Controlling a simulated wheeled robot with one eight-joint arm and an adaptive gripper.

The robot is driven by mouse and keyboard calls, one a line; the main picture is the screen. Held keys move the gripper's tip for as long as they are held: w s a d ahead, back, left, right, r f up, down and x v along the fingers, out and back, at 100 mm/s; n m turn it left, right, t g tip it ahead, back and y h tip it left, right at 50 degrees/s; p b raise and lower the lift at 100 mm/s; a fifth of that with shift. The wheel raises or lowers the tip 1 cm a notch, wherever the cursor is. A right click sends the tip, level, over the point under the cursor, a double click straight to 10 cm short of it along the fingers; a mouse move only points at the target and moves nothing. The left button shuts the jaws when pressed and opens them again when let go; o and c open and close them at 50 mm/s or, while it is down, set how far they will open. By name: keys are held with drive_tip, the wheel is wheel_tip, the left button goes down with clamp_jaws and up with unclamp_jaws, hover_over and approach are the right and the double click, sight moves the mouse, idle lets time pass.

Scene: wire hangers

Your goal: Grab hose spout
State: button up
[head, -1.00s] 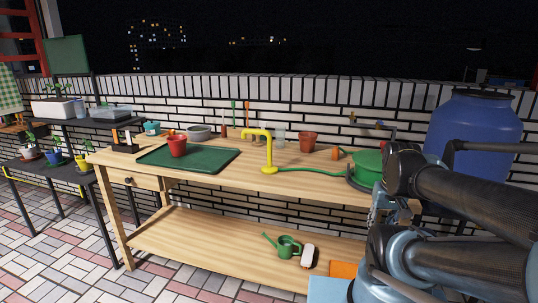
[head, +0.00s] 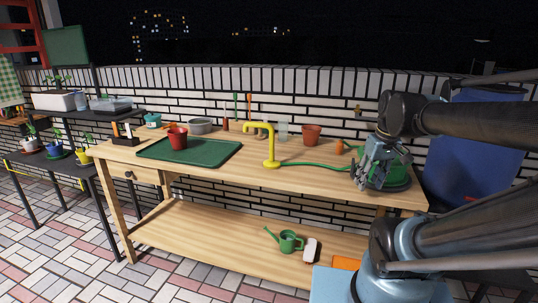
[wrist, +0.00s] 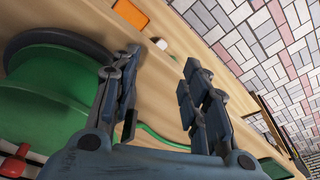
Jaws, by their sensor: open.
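The yellow hose spout (head: 271,146) stands upright on the wooden bench, its hooked top bent to the left in the head view. A green hose (head: 315,165) runs from its base to the green hose reel (head: 397,176) at the bench's right end. My gripper (head: 360,178) is in front of the reel, well to the right of the spout. In the wrist view my gripper (wrist: 160,95) has its fingers apart with nothing between them. The reel (wrist: 45,95) fills the left there, and a piece of hose (wrist: 160,137) shows below the fingers. I cannot make out the spout in the wrist view.
A green tray (head: 205,158) with a red pot (head: 177,138) lies left of the spout. A terracotta pot (head: 311,134) and a glass (head: 282,131) stand behind it. A blue barrel (head: 470,150) stands at right. A watering can (head: 287,241) sits on the lower shelf.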

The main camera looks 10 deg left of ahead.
drive_tip(key=w+a+r+n+g+y, duration=0.1)
drive_tip(key=w+a+r+n+y, duration=0.1)
drive_tip(key=w+a+r+n, duration=0.7)
drive_tip(key=n+g+y, duration=0.1)
drive_tip(key=n+g, duration=0.1)
drive_tip(key=n, duration=0.4)
approach(271, 130)
drive_tip(key=w, duration=0.1)
drive_tip(key=x, duration=1.1)
drive_tip(key=shift+w+f, duration=0.15)
drive_tip(key=shift+f, duration=0.05)
drive_tip(key=shift+w+d+f+x, duration=0.1)
drive_tip(key=shift+d+x, duration=0.05)
drive_tip(key=shift+x, duration=0.75)
drive_tip(key=shift+w+d+f+x, duration=0.1)
drive_tip(key=shift+d+x, duration=0.05)
drive_tip(key=shift+x, duration=0.75)
drive_tip(key=shift+w+d+x, duration=0.1)
drive_tip(key=shift+d+x, duration=0.05)
drive_tip(key=shift+x, duration=0.75)
drive_tip(key=shift+s, duration=0.25)
clamp_jaws()
